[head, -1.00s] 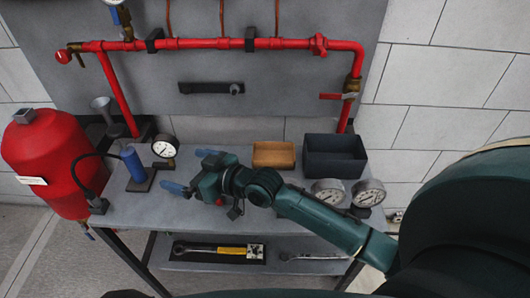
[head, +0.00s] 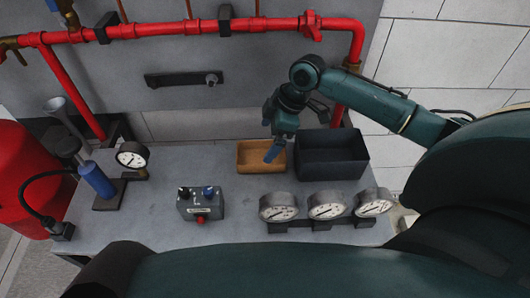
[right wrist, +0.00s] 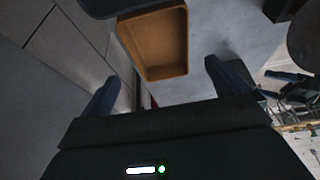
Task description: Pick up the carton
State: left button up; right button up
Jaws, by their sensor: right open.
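The carton (head: 247,169) is a small open tan box on the grey bench, just left of a dark bin. My right gripper (head: 271,130) is above the carton's right side, pointing down, with one blue finger in front of its right end. In the right wrist view the carton (right wrist: 155,42) shows from above, its open inside visible, ahead of and between the spread blue fingers (right wrist: 160,76). The right gripper is open and empty; I see no clear contact with the carton. My left gripper is not in view.
The dark bin (head: 332,160) stands close to the carton's right. A grey control box (head: 201,203) and a row of gauges (head: 326,206) are nearer the front. A red pipe (head: 200,28) crosses the back panel.

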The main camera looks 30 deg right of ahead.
aim_at(256, 160)
jog(key=x, duration=0.6)
jog(key=shift+s+f, duration=0.1)
jog(key=shift+f, duration=0.35)
jog(key=shift+c, duration=0.6)
jog(key=shift+r, duration=0.1)
jog(key=c, duration=1)
